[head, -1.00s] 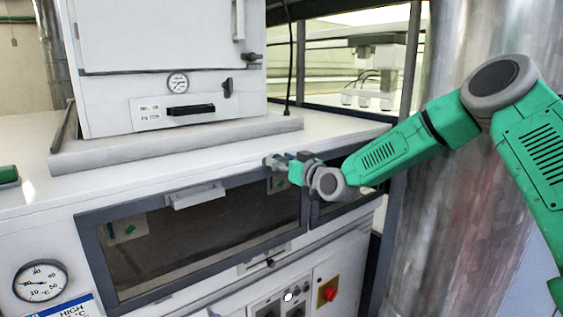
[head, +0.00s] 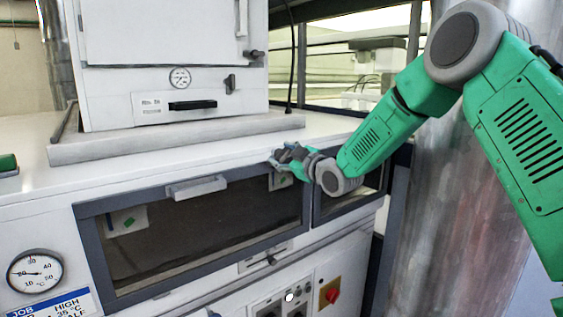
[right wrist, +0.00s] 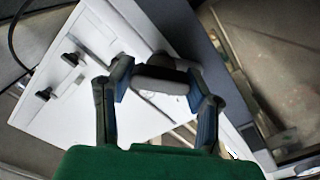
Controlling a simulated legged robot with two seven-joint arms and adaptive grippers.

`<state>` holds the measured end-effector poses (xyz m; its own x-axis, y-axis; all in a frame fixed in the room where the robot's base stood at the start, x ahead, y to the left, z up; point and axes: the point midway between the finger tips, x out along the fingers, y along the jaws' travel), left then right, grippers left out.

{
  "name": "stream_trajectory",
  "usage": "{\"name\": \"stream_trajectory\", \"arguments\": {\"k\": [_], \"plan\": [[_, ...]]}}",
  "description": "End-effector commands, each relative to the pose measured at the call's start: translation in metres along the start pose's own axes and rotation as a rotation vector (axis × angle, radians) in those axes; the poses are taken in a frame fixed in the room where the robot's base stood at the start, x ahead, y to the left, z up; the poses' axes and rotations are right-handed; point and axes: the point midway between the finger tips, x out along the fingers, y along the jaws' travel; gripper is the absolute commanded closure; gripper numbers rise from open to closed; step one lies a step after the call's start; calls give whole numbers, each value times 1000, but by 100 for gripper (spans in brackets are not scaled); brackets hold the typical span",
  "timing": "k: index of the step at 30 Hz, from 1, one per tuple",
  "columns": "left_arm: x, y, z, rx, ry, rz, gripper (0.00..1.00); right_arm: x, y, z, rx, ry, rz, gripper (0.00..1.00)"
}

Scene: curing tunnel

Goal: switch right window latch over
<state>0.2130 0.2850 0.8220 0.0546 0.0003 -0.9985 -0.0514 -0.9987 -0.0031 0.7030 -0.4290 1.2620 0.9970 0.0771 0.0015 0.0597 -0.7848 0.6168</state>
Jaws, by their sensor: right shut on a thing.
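My right gripper (head: 281,158) reaches in from the right to the top edge of the oven front, where the large dark window (head: 190,240) meets the smaller right window (head: 345,203). In the right wrist view, the right gripper (right wrist: 159,76) is shut on a rounded grey bar (right wrist: 163,84), dark on top and pale below, which looks like the latch. The fingers press on its two ends. In the head view the gripper hides the latch, so its turn cannot be told there.
A pale handle (head: 197,187) sticks out at the top of the large window. A white box with a gauge (head: 180,78) stands on the worktop behind. A red switch (head: 331,294) is below. A metal column (head: 435,210) stands on the right, behind my arm.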

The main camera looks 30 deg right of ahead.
Motion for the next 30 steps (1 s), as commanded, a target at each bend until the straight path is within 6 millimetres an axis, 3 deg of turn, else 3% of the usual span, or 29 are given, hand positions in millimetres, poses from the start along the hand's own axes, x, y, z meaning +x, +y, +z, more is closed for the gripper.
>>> {"name": "stream_trajectory", "arguments": {"k": [1, 18, 30], "plan": [[8, 0, 0, 0, 0, 0, 0, -1, -8, 6, -49, -9, -12, 85], [64, 0, 3, 0, 0, 0, 0, -1, -6, 9, -582, -7, -10, 85], [92, 1, 5, 0, 0, 0, 0, -1, -2, 8, -839, -6, -7, 85]]}}
